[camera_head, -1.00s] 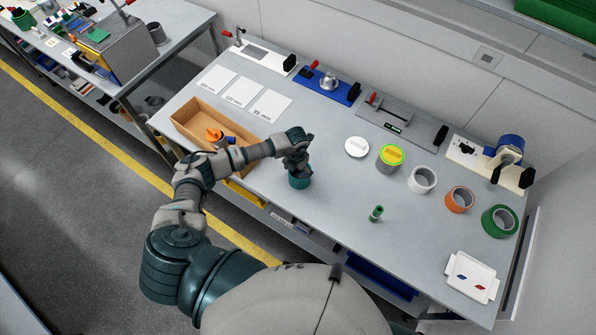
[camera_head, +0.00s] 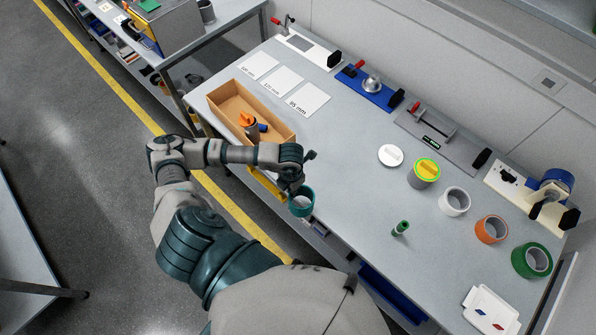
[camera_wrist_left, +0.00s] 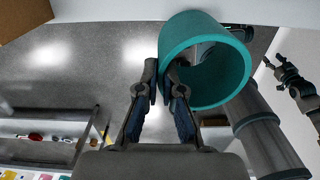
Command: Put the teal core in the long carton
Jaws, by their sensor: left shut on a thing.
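The teal core (camera_head: 301,207), a short hollow ring, is in my left gripper (camera_head: 297,187) at the table's front edge, right of the long carton. The left wrist view shows the left gripper (camera_wrist_left: 166,78) shut on the wall of the teal core (camera_wrist_left: 205,55), whose open end is visible. The long carton (camera_head: 273,115) is brown, open-topped and left of the core in the head view. An orange thing (camera_head: 247,118) and dark things lie inside it. A dark gripper-like part, apparently my right gripper (camera_wrist_left: 276,66), shows at the wrist view's right; its opening is unclear.
My left forearm passes in front of the carton's near end. Three white cards lie behind the carton. The middle of the table is clear.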

